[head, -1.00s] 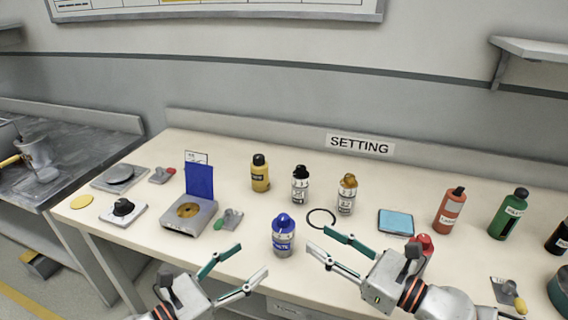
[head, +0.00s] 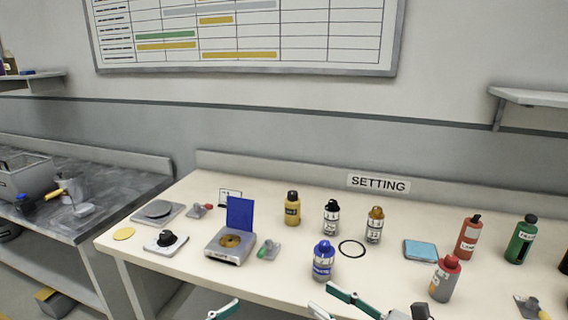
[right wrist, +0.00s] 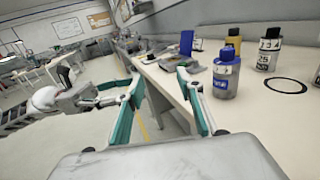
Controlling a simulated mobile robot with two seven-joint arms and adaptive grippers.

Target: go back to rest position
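My right gripper (head: 340,301) shows at the bottom edge of the head view, in front of the table's near edge. Its fingers are spread and nothing is between them; the right wrist view also shows its two green-and-grey fingers (right wrist: 160,108) apart and empty. My left gripper (head: 224,311) shows only as one fingertip at the bottom edge of the head view. The left arm and its gripper (right wrist: 98,100) also show at the left of the right wrist view, too small to judge the gap. The blue-capped bottle (head: 323,262) stands upright near the table's front edge.
On the cream table (head: 180,215) stand several bottles, a black ring (head: 352,249), a blue pad (head: 420,250) and a device with a blue panel (head: 231,245). A red-capped grey bottle (head: 445,279) stands near the front right. A grey bench (head: 110,200) is at the left.

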